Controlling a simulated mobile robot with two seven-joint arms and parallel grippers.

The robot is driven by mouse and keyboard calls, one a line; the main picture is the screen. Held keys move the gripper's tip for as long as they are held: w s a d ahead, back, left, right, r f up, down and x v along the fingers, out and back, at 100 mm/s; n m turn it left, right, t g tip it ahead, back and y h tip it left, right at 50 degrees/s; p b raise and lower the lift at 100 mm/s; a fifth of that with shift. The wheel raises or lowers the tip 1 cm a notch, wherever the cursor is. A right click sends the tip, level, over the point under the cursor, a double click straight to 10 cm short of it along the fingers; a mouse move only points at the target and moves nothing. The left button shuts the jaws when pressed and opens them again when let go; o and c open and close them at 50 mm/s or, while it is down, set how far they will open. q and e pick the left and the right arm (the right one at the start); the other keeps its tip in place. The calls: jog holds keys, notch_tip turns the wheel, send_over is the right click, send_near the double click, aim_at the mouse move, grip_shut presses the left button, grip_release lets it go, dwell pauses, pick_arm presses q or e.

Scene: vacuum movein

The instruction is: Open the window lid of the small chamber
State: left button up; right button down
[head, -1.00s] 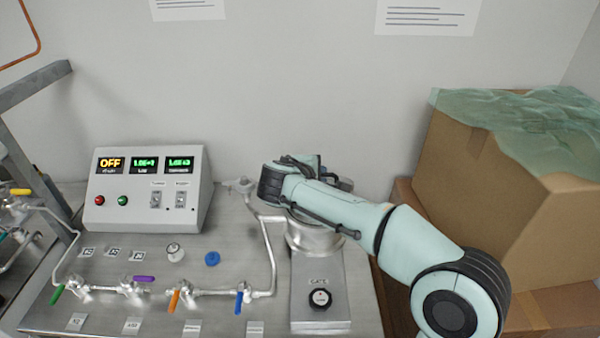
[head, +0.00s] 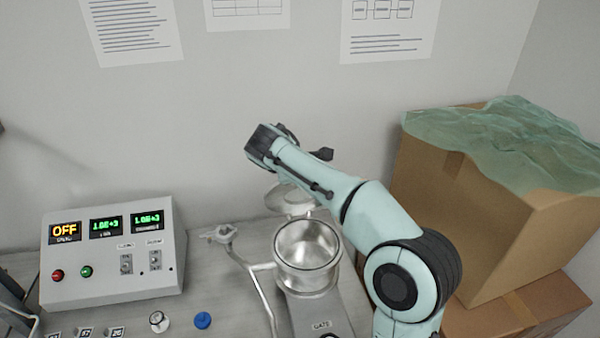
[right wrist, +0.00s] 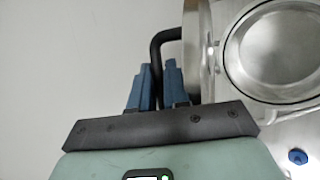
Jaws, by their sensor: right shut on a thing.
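The small chamber (head: 307,258) is a round metal pot with its mouth open, in the head view right of centre and low. Its round window lid (head: 290,199) is raised above and behind the mouth, partly hidden by my right arm. In the right wrist view the lid (right wrist: 197,60) shows nearly edge-on, beside the open chamber mouth (right wrist: 280,45). My right gripper (right wrist: 157,85) has its blue fingers around the black curved handle (right wrist: 160,42) of the lid. The fingers are hidden behind the arm in the head view. My left gripper is not in view.
A control box (head: 115,250) reading OFF stands left of the chamber. A blue knob (head: 203,320) and metal pipe (head: 262,285) lie between them. Cardboard boxes (head: 470,220) topped with green film stand close on the right. The wall is behind.

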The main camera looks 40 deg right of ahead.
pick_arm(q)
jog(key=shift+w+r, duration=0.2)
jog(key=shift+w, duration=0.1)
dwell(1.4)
